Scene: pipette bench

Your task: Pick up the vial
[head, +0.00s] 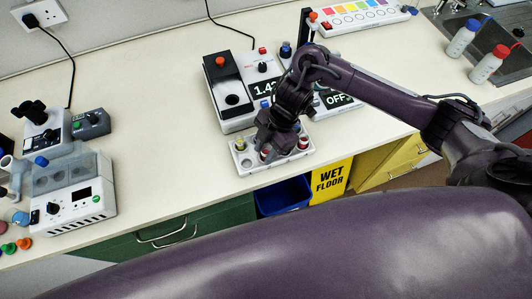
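A white vial rack (247,168) stands near the front edge of the bench. A vial with a yellow-green top (240,144) sits at its left end, and one with a red band (303,143) sits at its right end. Another vial with red on it (265,155) shows partly below my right gripper (268,147). My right gripper points down over the middle of the rack, and its fingers look close around or beside that vial. The fingers are dark and small, so I cannot tell whether they grip it. My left gripper is not in view.
Behind the rack stand a black-and-white device (230,90) and displays, one reading OFF (338,99). A white machine (75,205) stands at left; two bottles (489,65) at right. A blue bin (284,196) is below the edge. The bench between is clear.

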